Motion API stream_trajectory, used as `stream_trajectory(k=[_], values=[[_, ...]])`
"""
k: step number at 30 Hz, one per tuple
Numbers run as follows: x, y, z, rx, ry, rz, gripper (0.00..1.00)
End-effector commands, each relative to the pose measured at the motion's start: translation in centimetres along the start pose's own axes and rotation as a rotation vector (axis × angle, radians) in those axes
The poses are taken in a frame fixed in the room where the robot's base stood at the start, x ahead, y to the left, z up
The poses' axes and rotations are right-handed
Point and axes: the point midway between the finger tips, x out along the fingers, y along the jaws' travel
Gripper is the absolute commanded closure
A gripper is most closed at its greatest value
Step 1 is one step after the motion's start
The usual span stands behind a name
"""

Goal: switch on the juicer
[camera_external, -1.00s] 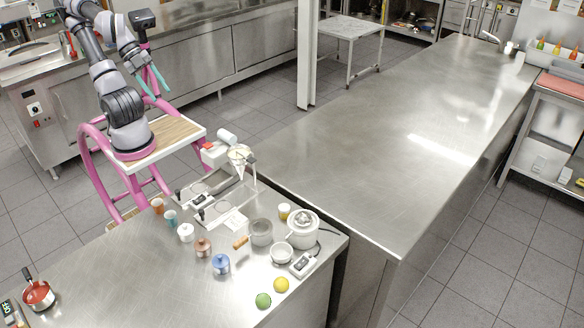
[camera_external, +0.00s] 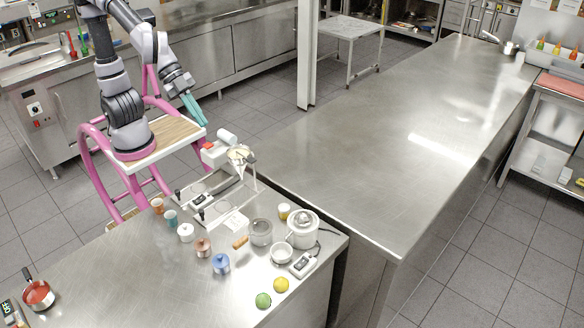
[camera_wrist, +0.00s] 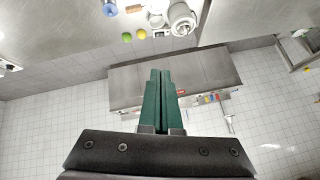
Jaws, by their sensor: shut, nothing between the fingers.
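The juicer (camera_external: 302,232) looks like a white round appliance at the right end of the near steel counter. A dark cable runs beside it, and a small grey box with a dark panel (camera_external: 303,264) lies in front of it. The juicer also shows upside down at the top of the wrist view (camera_wrist: 183,18). My gripper (camera_external: 199,112) is up behind the counter, far from the juicer and touching nothing. Its teal fingers are together and empty, as the wrist view (camera_wrist: 160,84) also shows. I cannot make out the juicer's switch position.
A grey pot (camera_external: 261,232) and a white bowl (camera_external: 281,253) stand left of the juicer. A lime (camera_external: 263,300) and a lemon (camera_external: 281,285) lie in front. The counter's front left is mostly clear.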

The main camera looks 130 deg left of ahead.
Motion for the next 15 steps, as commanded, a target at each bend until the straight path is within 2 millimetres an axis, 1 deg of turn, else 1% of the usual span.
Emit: stream_trajectory(k=[1,5,6,8,9,11,12,14,15], values=[[2.1,-0.2,-0.9,-0.012,-0.001,0.003,1.0],[7.0,-0.8,-3.1,-0.044,0.016,0.004,1.0],[8.6,-0.9,-3.6,-0.054,0.021,0.003,1.0],[11.0,-1.1,-4.3,-0.068,0.028,0.002,1.0],[12.6,-1.3,-4.7,-0.077,0.032,0.002,1.0],[15.1,-1.4,-5.2,-0.091,0.041,0.0,1.0],[16.8,-1.6,-5.5,-0.1,0.046,-0.001,1.0],[19.4,-1.7,-5.8,-0.113,0.053,-0.003,1.0],[21.1,-1.7,-5.9,-0.121,0.058,-0.005,1.0]])
